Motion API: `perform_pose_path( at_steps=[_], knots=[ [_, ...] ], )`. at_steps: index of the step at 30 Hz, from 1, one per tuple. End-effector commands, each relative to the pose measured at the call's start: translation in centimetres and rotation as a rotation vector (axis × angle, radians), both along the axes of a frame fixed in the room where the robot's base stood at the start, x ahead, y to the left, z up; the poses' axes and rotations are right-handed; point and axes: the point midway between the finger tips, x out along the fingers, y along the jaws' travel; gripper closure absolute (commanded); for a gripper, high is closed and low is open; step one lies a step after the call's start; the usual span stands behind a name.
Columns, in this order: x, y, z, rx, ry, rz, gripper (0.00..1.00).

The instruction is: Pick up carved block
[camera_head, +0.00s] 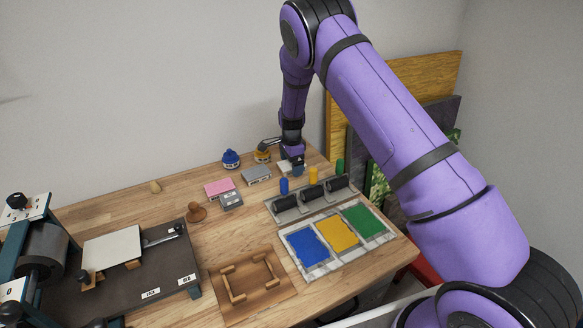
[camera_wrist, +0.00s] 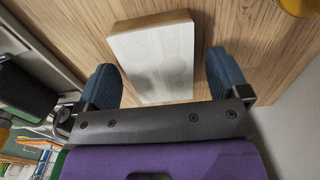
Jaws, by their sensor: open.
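A pale block with a whitish top and faint rounded relief marks, apparently the carved block (camera_wrist: 157,48), lies flat on the wooden table in the wrist view. My gripper (camera_wrist: 162,64) is open, with one blue finger at each side of the block's near part. Neither finger clearly touches it, and the height gap is hard to judge. In the head view my gripper (camera_head: 293,160) is at the back right of the table, over a pale block (camera_head: 284,167) that it partly hides.
Grey (camera_head: 257,175) and pink (camera_head: 218,188) blocks lie to the left. A roller rack (camera_head: 307,199) and colour trays (camera_head: 338,233) stand in front. Blue (camera_head: 231,158) and yellow (camera_head: 262,155) knobbed items stand behind. A press (camera_head: 35,260) fills the left; a wooden frame (camera_head: 250,285) lies in front.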

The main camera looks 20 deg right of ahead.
Motion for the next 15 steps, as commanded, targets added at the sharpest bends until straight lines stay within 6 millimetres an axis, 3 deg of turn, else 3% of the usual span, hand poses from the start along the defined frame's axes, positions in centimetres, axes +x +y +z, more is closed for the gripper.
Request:
perform_pose_path(
  at_steps=[5, 12, 15],
  knots=[
    [0.04, 0.01, 0.04, 0.0, -0.001, 0.0, 0.06],
    [0.04, 0.01, 0.06, 0.0, -0.001, 0.001, 0.62],
    [0.05, 0.01, 0.08, 0.0, -0.002, 0.001, 0.62]
  ],
)
